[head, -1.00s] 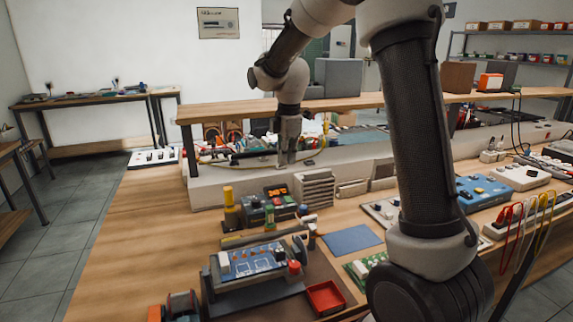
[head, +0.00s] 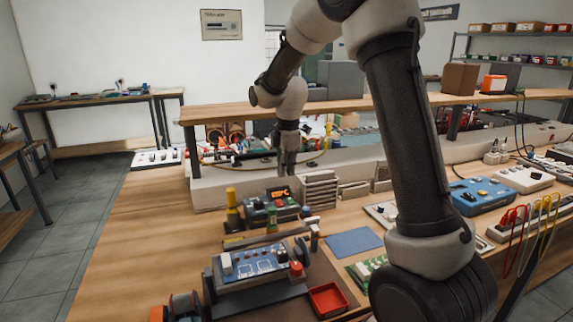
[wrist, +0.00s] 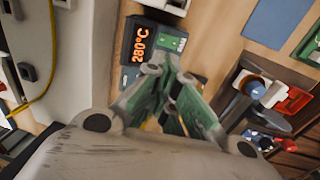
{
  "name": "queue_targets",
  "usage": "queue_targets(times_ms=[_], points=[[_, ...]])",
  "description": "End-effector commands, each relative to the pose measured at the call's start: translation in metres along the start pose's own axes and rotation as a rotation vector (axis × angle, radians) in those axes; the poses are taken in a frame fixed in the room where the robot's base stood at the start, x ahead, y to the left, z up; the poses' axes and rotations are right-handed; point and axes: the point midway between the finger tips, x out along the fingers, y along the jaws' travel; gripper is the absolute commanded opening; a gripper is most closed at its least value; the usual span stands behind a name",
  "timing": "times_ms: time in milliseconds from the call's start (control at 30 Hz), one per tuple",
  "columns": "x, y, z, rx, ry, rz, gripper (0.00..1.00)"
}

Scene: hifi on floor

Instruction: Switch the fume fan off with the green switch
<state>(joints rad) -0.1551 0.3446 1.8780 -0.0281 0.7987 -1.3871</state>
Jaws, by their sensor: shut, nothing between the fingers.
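My gripper (head: 287,168) points down over the back of the bench, behind the soldering station, in the head view. In the wrist view its green-padded fingers (wrist: 170,95) meet at the tips and hold nothing. Behind the fingers is the dark soldering station (wrist: 140,48) with an orange 280°C display. It also shows in the head view (head: 268,207).
A blue-topped device with a red knob (head: 250,263), a red tray (head: 328,299) and a blue mat (head: 354,242) stand in front. A raised wooden shelf (head: 230,112) crosses the back. The bench's left strip is clear.

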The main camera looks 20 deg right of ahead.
Motion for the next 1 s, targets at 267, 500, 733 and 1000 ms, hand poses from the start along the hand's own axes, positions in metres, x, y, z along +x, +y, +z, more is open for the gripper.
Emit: queue_targets(times_ms=[267, 500, 733, 1000], points=[[0.060, -0.001, 0.000, 0.000, -0.001, -0.004, 0.00], [0.088, 0.000, 0.000, 0.000, 0.000, -0.001, 0.00], [0.094, 0.000, 0.000, 0.000, 0.000, 0.000, 0.00], [0.097, 0.001, 0.000, 0.000, 0.000, -0.001, 0.00]])
